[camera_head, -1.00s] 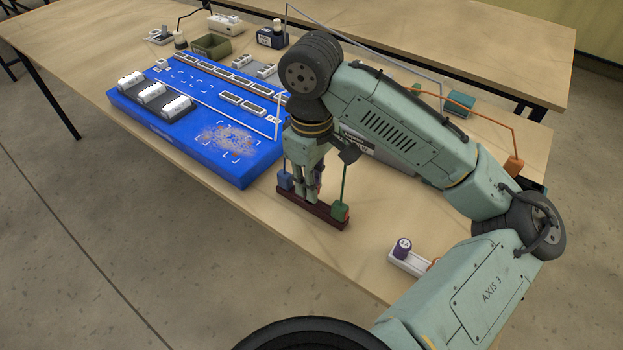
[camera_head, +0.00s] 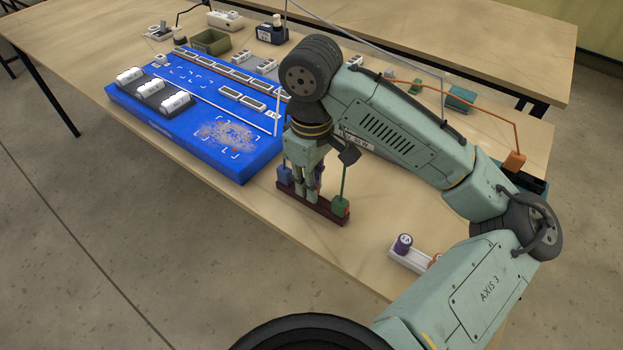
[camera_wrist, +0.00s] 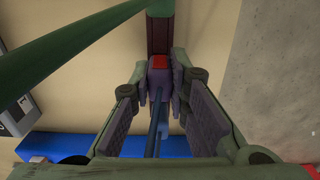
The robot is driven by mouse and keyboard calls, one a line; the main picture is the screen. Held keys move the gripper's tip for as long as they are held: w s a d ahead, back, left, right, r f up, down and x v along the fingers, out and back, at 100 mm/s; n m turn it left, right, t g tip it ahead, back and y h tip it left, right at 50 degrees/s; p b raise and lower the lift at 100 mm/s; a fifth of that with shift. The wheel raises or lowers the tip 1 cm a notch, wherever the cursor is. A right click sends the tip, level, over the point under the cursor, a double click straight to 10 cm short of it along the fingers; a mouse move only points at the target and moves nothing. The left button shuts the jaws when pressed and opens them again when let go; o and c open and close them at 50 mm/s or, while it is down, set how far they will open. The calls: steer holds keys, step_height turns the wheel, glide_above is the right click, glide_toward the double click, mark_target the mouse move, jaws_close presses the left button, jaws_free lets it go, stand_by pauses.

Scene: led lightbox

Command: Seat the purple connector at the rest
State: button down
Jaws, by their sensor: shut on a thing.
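The dark red rest (camera_head: 312,206) lies on the wooden table near its front edge. It also shows in the wrist view (camera_wrist: 160,38). A blue connector (camera_head: 284,176) stands at its left end and a green connector (camera_head: 340,205) at its right end. My gripper (camera_head: 306,196) points down over the middle of the rest. In the wrist view its fingers are closed around the purple connector (camera_wrist: 158,82), which has a red patch on top. In the head view the fingers mostly hide the purple connector. Whether its bottom touches the rest is hidden.
A blue lightbox board (camera_head: 170,137) with white modules lies left of the rest. A white strip with a purple-topped cylinder (camera_head: 403,244) is to the right. A green bin (camera_head: 210,42) and a dark box (camera_head: 271,34) stand behind. Cables rise near my arm.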

steer(key=shift+f, duration=0.5)
steer(key=c, duration=1.5)
jaws_free()
steer(key=shift+o, duration=0.2)
step_height(320, 180, up, 6)
steer(key=p, duration=0.4)
steer(key=shift+f, duration=0.15)
steer(key=shift+r, duration=1.15)
